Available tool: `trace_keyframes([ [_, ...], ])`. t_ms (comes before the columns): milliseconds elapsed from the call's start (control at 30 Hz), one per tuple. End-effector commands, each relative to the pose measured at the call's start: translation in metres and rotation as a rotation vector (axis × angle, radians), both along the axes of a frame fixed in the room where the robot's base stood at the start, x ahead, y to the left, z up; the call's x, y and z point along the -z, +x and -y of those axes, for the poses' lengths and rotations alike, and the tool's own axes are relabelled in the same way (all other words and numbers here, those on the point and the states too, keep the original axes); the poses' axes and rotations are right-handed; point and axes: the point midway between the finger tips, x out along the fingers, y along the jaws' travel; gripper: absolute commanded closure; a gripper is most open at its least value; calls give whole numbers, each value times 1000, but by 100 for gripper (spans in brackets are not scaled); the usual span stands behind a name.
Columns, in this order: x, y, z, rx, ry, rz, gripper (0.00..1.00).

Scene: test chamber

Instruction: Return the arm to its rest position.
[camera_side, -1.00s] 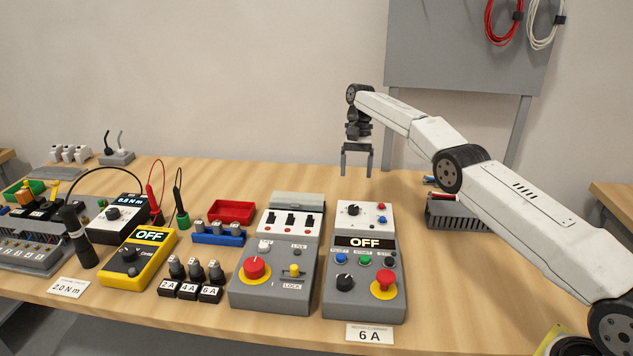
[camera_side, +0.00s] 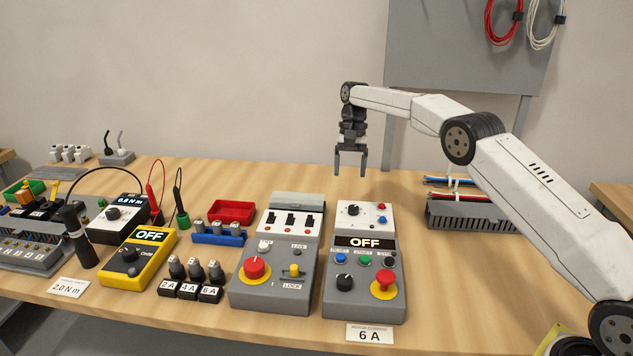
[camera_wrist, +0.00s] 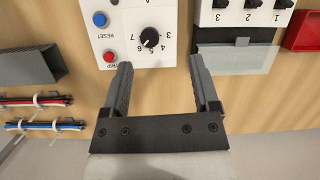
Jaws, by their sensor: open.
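My gripper (camera_side: 350,164) hangs fingers-down in the air above the back of the table, behind the grey control boxes in the side view. Its two fingers are apart with nothing between them. In the wrist view my gripper (camera_wrist: 163,80) is also open and empty. Beyond its fingers are a white panel (camera_wrist: 120,35) with a black dial and the edge of a second box with numbered switches. My white arm reaches from the lower right up and across to the left.
The control box reading OFF (camera_side: 364,242) and the switch box (camera_side: 272,290) stand below. Left are a yellow meter (camera_side: 155,240), red bin (camera_side: 231,210) and several black plugs. A slotted grey duct (camera_side: 470,216) with cables lies at right. A grey board (camera_side: 465,45) stands behind.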

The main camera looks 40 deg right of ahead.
Motion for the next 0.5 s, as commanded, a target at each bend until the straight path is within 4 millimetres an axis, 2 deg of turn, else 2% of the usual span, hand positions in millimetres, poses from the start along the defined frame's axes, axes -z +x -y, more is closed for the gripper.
trace_keyframes([
  [267,-4,-12,-15,-69,-29,68,22],
  [500,-4,-32,-28,-132,-56,127,22],
])
